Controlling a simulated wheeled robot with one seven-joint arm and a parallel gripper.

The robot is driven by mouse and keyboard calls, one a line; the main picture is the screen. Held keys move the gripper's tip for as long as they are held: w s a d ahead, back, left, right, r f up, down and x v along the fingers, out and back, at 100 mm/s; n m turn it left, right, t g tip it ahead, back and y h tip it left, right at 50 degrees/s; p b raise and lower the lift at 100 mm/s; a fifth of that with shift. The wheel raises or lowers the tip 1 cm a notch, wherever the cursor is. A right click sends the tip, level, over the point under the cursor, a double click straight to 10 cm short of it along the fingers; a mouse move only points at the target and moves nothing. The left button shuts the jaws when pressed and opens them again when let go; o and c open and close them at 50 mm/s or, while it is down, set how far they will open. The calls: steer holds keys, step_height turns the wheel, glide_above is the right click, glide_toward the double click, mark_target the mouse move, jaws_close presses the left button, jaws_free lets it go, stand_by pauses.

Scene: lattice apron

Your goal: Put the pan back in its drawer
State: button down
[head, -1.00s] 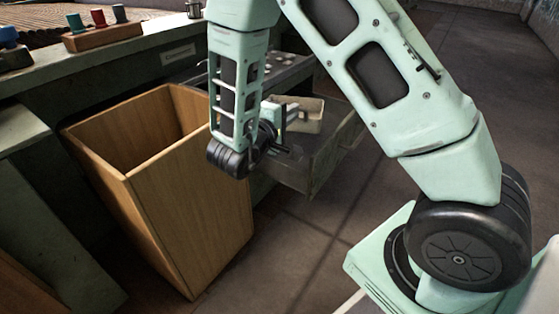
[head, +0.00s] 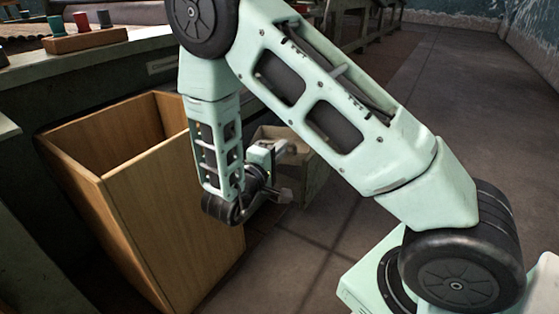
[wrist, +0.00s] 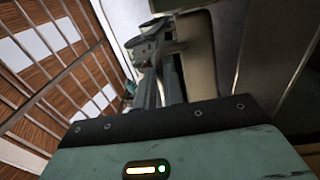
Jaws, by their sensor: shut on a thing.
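My gripper (head: 275,152) reaches to the right from my wrist, low over the drawer area beside the bin. It is shut on what looks like the wall of the beige pan (head: 272,132), which is mostly hidden behind the gripper in the head view. In the wrist view my gripper's fingers (wrist: 160,60) show beside the pan's pale, rounded wall (wrist: 200,55). The open drawer (head: 316,172) shows its dull olive side to the right of the gripper. My arm and gripper hide much of its inside, and I cannot tell whether the pan touches its floor.
A tall, open wooden bin (head: 150,190) stands directly left of my wrist. The workbench (head: 100,62) runs behind, with a wooden block (head: 84,40) of coloured pegs on top. The floor (head: 330,235) to the right of the drawer is clear.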

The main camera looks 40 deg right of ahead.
steer(key=shift+f, duration=0.4)
steer(key=shift+f, duration=0.2)
steer(key=c, duration=1.5)
jaws_free()
steer(key=p+v, duration=0.6)
steer(key=v, duration=0.6)
steer(key=shift+r, duration=0.3)
steer(key=shift+s, duration=0.1)
